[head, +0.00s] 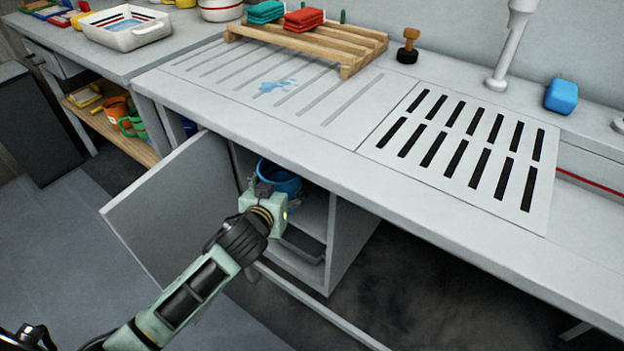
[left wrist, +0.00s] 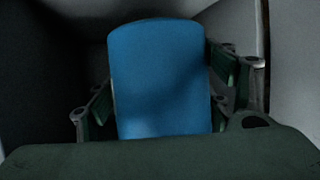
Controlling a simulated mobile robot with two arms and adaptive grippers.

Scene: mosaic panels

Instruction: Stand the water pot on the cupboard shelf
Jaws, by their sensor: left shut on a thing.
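The blue water pot (head: 281,177) is inside the open cupboard under the counter, partly hidden by my left gripper. My left gripper (head: 268,190) reaches in through the cupboard opening and is shut on the pot. In the left wrist view the pot (left wrist: 160,80) stands between the two fingers of my left gripper (left wrist: 165,100). The cupboard shelf (head: 305,215) shows as a pale strip to the right of the gripper. I cannot tell whether the pot's base touches it. My right gripper is not in view.
The cupboard door (head: 175,205) stands open to the left of my arm. The counter edge (head: 330,180) runs just above the opening. A dark tray-like thing (head: 302,248) lies lower in the cupboard. A wooden rack (head: 310,45) with folded cloths stands on the counter.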

